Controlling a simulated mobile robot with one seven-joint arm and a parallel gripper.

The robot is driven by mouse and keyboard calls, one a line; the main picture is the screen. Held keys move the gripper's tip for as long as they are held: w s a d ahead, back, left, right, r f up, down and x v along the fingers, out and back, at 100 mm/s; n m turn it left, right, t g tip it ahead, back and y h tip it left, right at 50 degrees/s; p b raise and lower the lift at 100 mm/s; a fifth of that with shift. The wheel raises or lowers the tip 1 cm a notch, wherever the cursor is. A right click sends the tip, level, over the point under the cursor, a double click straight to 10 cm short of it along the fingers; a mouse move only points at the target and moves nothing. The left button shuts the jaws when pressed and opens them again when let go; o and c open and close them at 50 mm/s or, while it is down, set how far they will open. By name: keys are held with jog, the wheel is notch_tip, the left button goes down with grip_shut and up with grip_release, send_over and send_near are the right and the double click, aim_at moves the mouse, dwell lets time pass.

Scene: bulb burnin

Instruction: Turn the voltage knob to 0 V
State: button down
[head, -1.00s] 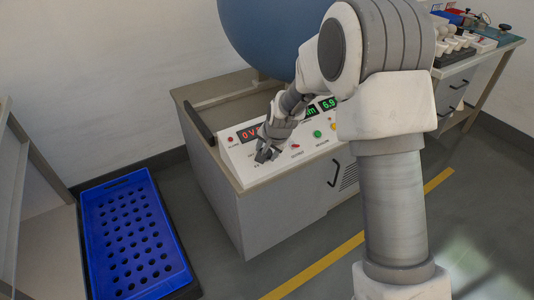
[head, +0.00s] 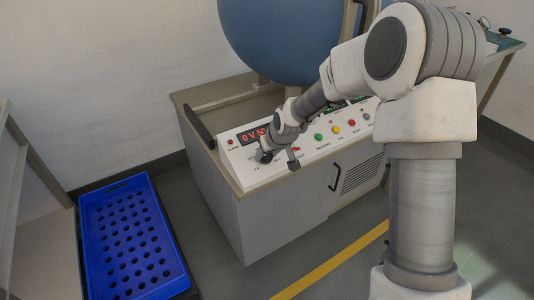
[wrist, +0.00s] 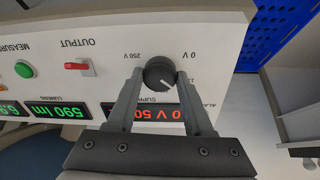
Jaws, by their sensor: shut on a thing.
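The voltage knob (wrist: 159,73) is a dark round knob with a pale pointer line on the white panel (wrist: 220,40). In the wrist view, upside down, the pointer points to the lower right; "250 V" is printed left of the knob and "0" right of it. My gripper (wrist: 159,74) has one finger on each side of the knob and is shut on it. In the head view my gripper (head: 279,160) is at the panel's left part, and I cannot make out the knob there. The red supply display (head: 254,134) seems to read "0 V 50".
A red output switch (wrist: 78,67) and a green measure button (wrist: 24,69) sit beside the knob. A blue perforated tray (head: 95,240) lies on the floor at left. A large blue sphere (head: 275,40) stands behind the panel.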

jog(key=n+p, duration=0.1)
jog(key=n, duration=0.2)
jog(key=shift+r+n, duration=0.1)
jog(key=shift+n, duration=0.3)
jog(key=n+p, duration=0.2)
jog(key=n, duration=0.1)
jog(key=shift+n+y+p, duration=0.3)
jog(key=shift+n, duration=0.1)
jog(key=n+p, duration=0.3)
jog(key=n, duration=0.1)
jog(key=shift+n+g+p, duration=0.3)
jog(key=shift+n+p, duration=0.45)
jog(key=shift+n, duration=0.55)
jog(key=shift+c, duration=1.4)
grip_release()
jog(key=shift+d, duration=0.1)
